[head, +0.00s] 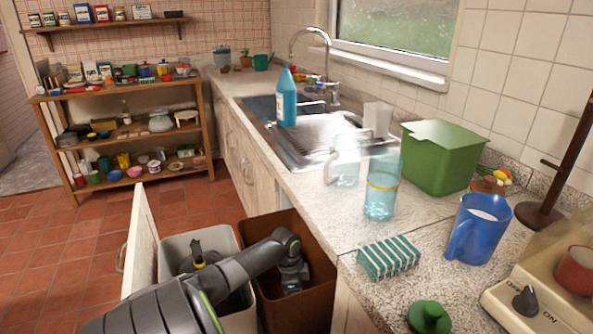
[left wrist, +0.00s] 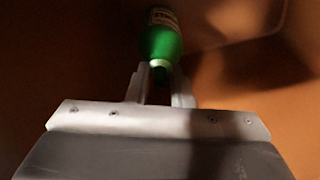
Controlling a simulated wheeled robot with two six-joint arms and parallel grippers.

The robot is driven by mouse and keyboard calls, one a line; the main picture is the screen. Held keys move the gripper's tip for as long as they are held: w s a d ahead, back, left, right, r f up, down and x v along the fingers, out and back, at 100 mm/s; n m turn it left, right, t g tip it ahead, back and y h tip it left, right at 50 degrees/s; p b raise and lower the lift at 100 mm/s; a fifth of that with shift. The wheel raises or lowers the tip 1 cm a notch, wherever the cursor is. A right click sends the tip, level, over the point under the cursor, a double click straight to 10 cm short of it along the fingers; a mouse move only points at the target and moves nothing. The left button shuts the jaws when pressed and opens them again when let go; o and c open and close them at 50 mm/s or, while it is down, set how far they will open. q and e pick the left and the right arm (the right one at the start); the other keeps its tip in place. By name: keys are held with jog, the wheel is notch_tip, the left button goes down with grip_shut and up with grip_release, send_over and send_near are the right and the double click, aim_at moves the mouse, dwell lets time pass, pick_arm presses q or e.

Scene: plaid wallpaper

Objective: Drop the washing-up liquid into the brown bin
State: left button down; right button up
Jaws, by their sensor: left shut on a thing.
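My left arm reaches down into the brown bin (head: 322,290) in the open cupboard below the counter. My left gripper (left wrist: 160,76) is inside the bin, between its brown walls. It is shut on the narrow end of a green bottle (left wrist: 160,42) with a pale label, which I take to be the washing-up liquid. The bottle extends away from the fingers, deeper into the dark bin. In the head view, the wrist (head: 291,275) shows inside the bin, but the bottle is hidden. My right gripper is out of view.
A pale bin (head: 235,240) stands left of the brown one, beside the open cupboard door (head: 140,235). Above right, the counter holds a striped sponge (head: 388,257), a blue jug (head: 478,228) and a clear tumbler (head: 381,190). A blue bottle (head: 286,103) stands at the sink.

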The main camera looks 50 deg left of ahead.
pick_arm(q)
jog(key=shift+f, duration=0.55)
jog(key=c, duration=1.3)
grip_release()
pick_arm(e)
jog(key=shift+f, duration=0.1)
pick_arm(q)
jog(key=r, duration=0.4)
jog(key=s+r+p, duration=0.1)
jog(key=r, duration=0.3)
jog(key=a+r+p, duration=0.1)
jog(key=r, duration=0.4)
jog(key=shift+s+r, duration=0.1)
jog(key=shift+s, duration=0.1)
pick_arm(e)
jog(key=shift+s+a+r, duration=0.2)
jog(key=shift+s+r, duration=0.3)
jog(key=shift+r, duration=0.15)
